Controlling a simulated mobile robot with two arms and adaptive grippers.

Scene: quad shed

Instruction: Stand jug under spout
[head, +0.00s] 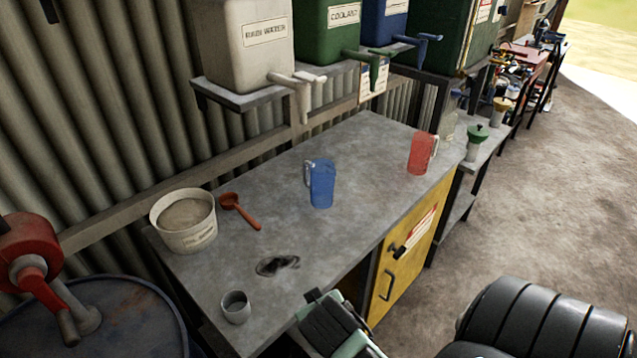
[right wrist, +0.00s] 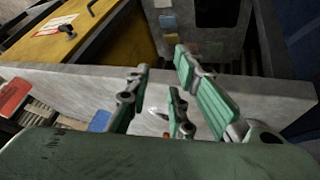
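A blue jug (head: 322,185) stands upright mid-bench, handle to the left. A red jug (head: 420,155) stands near the bench's right end, handle to the right. Behind and above, a pale tank (head: 245,50) with a grey spout (head: 301,92), a green COOLANT tank (head: 325,30) with a green spout (head: 376,68) and a blue tank (head: 385,22) with a blue spout (head: 424,45) overhang the bench. My right gripper (head: 338,322) is at the front bench edge, apart from both jugs; its fingers are spread and empty in the right wrist view (right wrist: 160,78). My left gripper is out of view.
A yellow cabinet (head: 408,255) is beneath. A drum (head: 100,315) with a red pump (head: 28,250) stands left.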

